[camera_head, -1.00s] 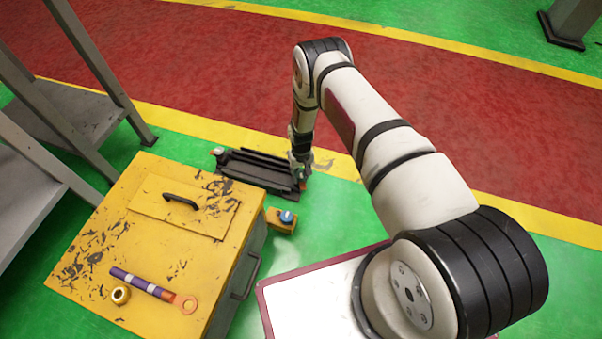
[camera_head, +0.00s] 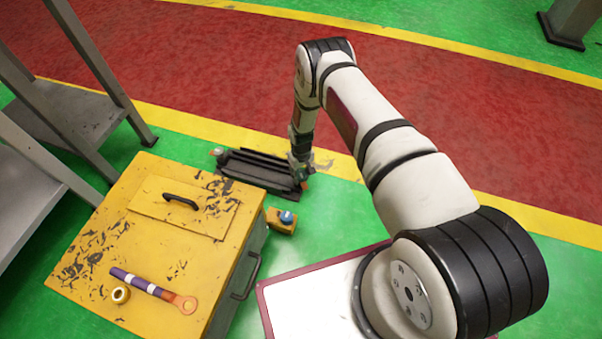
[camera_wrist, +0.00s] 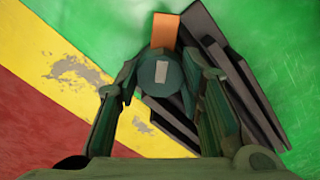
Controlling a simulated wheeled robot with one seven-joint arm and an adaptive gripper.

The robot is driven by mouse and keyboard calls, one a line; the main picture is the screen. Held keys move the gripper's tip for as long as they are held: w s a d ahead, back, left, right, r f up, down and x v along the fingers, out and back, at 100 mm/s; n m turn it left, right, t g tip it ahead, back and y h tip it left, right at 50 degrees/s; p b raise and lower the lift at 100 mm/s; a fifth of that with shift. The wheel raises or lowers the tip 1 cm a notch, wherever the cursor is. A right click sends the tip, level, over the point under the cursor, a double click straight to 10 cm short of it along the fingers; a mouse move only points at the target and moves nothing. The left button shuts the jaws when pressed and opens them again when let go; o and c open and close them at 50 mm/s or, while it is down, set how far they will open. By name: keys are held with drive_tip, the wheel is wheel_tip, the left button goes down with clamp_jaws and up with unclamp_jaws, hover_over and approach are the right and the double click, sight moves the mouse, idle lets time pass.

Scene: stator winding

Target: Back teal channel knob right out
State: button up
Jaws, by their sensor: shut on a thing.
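The black channel block (camera_head: 250,172) lies on the green floor beyond the yellow cabinet, with long parallel ridges. It also shows in the wrist view (camera_wrist: 240,85), at the right. The teal knob (camera_wrist: 161,88), round with a pale rectangular mark, is between my gripper's fingers in the wrist view. An orange part (camera_wrist: 166,30) adjoins it. My gripper (camera_wrist: 160,78) is shut on the knob, one finger on each side. In the head view my gripper (camera_head: 301,175) is at the block's right end and hides most of the knob.
A yellow cabinet (camera_head: 110,220) stands at the left, bearing a purple and orange tool (camera_head: 140,280) and a tape roll (camera_head: 121,295). A small orange box with a blue button (camera_head: 287,218) is beside it.

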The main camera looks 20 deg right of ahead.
sight(301, 174)
drive_tip(key=shift+w, duration=0.15)
idle(0.4)
drive_tip(key=o, duration=1.2)
wheel_tip(301, 174, up, 12)
